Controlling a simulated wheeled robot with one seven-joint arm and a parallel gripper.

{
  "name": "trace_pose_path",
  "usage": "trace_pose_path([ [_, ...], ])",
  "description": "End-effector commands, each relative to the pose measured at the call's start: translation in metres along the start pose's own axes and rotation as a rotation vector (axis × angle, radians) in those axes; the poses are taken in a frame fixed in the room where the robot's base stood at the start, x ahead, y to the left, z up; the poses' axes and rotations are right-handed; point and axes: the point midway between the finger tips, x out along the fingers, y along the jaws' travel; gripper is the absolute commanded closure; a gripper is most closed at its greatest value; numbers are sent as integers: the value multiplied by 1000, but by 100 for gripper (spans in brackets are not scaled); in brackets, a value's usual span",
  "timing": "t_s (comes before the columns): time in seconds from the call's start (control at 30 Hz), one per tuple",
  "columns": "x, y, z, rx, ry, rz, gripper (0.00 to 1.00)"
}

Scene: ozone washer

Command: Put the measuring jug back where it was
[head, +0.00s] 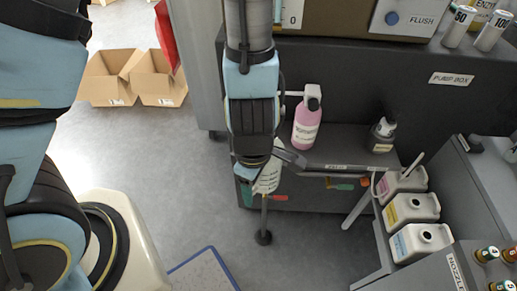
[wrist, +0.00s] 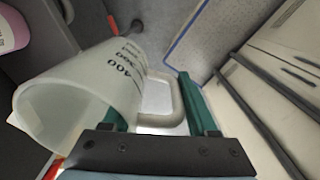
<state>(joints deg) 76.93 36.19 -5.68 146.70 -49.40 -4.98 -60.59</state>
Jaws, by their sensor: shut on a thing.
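The measuring jug (wrist: 85,90) is a translucent whitish cup with printed volume marks. In the wrist view it lies tilted across the left, its open mouth toward the lower left. My gripper (wrist: 155,100) has its teal fingers shut on the jug, at the pale looped handle (wrist: 172,85). In the head view the jug (head: 268,180) shows as a small pale shape under my wrist, in front of the dark ledge (head: 350,145). Most of it is hidden there by my arm, and I cannot tell whether it touches anything.
A pink bottle (head: 306,120) and a dark bottle (head: 382,133) stand on the ledge. Several white canisters (head: 411,208) stand at the right. Red and teal handles (head: 341,183) stick out below the ledge. Open cardboard boxes (head: 133,78) lie on the clear floor at the back left.

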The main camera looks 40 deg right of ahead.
Motion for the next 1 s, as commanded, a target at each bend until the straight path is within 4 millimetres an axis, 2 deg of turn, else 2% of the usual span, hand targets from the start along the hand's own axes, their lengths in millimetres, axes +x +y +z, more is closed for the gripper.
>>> trace_pose_path([
  [0.03,5,6,-1,2,1,5,100],
  [0.27,3,30,-11,1,0,4,100],
  [0.33,-2,44,-18,-4,0,0,100],
  [0.6,-1,91,-38,-2,1,0,100],
  [0.83,0,108,-45,-1,1,0,100],
  [1.0,-1,135,-56,-2,2,1,100],
])
